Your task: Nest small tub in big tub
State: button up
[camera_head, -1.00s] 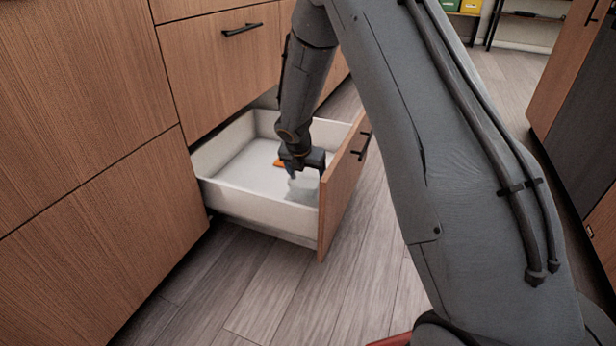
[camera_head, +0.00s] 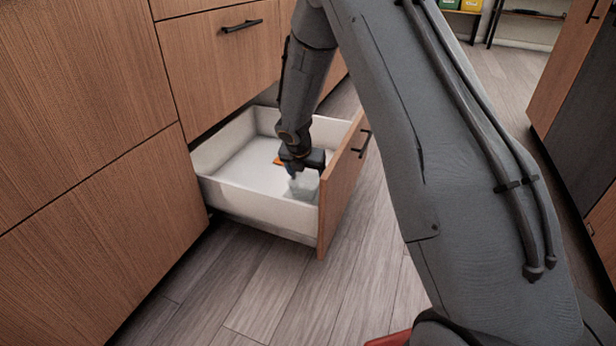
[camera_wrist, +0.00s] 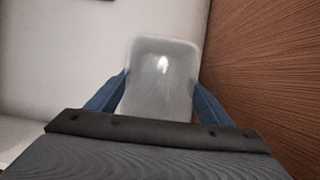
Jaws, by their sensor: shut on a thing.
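A translucent whitish tub (camera_wrist: 160,88) with rounded corners is between the two blue fingers of my gripper (camera_wrist: 160,82) in the wrist view. My gripper is shut on it. In the head view my gripper (camera_head: 293,172) points down inside the open drawer, and the tub (camera_head: 305,187) shows just below it, close to the drawer front. I cannot tell whether it is the small or the big tub. No second tub can be made out.
The white drawer (camera_head: 258,205) stands open from a wooden cabinet, its wooden front (camera_head: 340,195) close to the tub's right side. A small orange thing (camera_head: 278,161) lies in the drawer, partly hidden by my gripper. The drawer's left floor is bare.

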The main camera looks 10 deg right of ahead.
jog(key=shift+f+b, duration=0.35)
jog(key=shift+f, duration=0.4)
jog(key=o, duration=1.1)
jog(key=shift+o, duration=0.2)
jog(key=p+v, duration=0.4)
jog(key=v, duration=0.4)
jog(key=shift+p, duration=0.3)
